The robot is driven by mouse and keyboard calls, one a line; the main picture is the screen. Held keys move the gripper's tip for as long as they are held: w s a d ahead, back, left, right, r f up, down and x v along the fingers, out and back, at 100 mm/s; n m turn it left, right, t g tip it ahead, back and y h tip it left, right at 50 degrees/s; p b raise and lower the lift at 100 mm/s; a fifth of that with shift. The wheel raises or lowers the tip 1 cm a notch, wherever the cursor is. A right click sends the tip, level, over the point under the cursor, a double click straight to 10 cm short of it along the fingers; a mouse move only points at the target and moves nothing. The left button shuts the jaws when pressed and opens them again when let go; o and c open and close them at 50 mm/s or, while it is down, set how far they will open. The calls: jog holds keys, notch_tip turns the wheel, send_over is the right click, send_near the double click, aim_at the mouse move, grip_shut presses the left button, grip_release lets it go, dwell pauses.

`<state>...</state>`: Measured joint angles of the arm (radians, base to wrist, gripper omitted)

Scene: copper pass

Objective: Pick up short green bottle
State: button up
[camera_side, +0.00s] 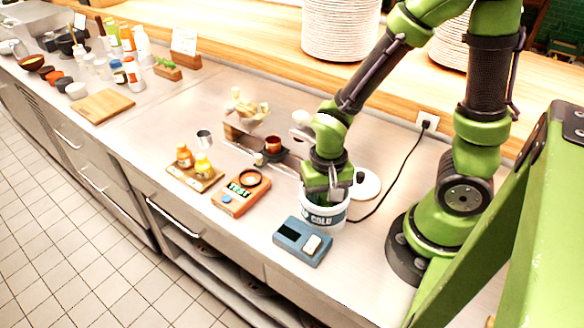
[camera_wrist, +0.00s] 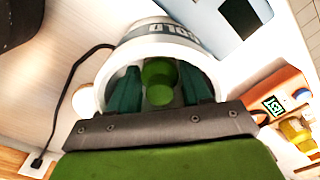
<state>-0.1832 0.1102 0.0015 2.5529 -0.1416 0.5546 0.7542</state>
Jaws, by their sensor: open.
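In the wrist view a short green bottle (camera_wrist: 158,72), seen from its top, is inside a white tub (camera_wrist: 108,62) marked COLD. The tub also stands on the counter in the side view (camera_side: 325,216), below my wrist. My gripper (camera_wrist: 160,88) reaches down into the tub with its fingers open. One finger is on each side of the bottle, and gaps show between them and it. In the side view my gripper (camera_side: 332,190) is at the tub's mouth, and the bottle is hidden there.
A blue device (camera_side: 290,236) lies in front of the tub, and an orange tester (camera_side: 236,204) lies to its left. Small orange and yellow bottles (camera_side: 203,166) stand on a wooden tray. A white round lid (camera_side: 368,186) and black cable (camera_side: 392,178) are to the right.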

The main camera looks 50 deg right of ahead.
jog(key=shift+f, duration=0.4)
jog(key=c, duration=0.7)
jog(key=shift+r, duration=0.1)
jog(key=shift+c, duration=0.2)
